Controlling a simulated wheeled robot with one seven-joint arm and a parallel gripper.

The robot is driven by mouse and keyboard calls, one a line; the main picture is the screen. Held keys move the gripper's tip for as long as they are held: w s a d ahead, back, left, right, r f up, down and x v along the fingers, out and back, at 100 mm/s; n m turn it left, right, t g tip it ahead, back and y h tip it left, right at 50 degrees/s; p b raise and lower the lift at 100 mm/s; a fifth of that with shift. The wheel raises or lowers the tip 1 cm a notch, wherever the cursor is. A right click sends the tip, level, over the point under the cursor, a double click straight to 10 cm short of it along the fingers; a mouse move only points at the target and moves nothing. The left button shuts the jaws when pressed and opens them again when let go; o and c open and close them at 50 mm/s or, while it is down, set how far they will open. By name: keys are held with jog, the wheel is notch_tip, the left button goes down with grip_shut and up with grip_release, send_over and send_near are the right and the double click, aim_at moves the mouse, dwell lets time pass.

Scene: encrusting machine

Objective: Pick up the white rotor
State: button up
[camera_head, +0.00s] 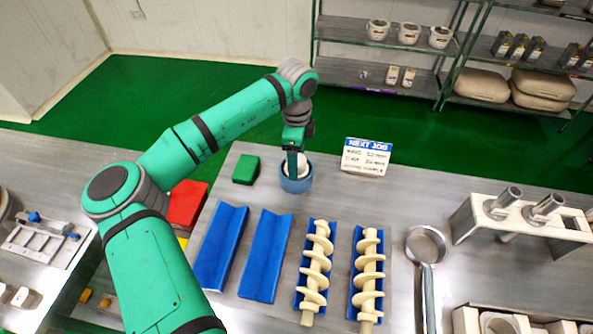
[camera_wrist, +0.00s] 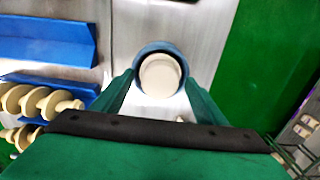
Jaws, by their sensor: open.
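The white rotor (camera_wrist: 160,76) appears as a round, pale piece standing inside a blue round holder (camera_wrist: 142,58). In the head view the blue holder (camera_head: 297,186) stands near the far edge of the metal table, and the rotor (camera_head: 302,164) shows partly behind my gripper. My gripper (camera_head: 293,168) points down over the holder. In the wrist view my gripper (camera_wrist: 159,84) is open, with one green finger on each side of the holder's near part. I cannot tell whether the fingers touch the holder or the rotor.
A green block (camera_head: 246,170) lies left of the holder. Blue trays (camera_head: 220,245) stand nearer, two empty and two with cream screws (camera_head: 316,262). A white "NEXT JOB" sign (camera_head: 366,157) stands to the right. A strainer (camera_head: 426,245) and a rack (camera_head: 530,222) lie further right.

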jog(key=shift+c, duration=0.6)
grip_shut()
notch_tip(320, 180, up, 10)
dwell(0.4)
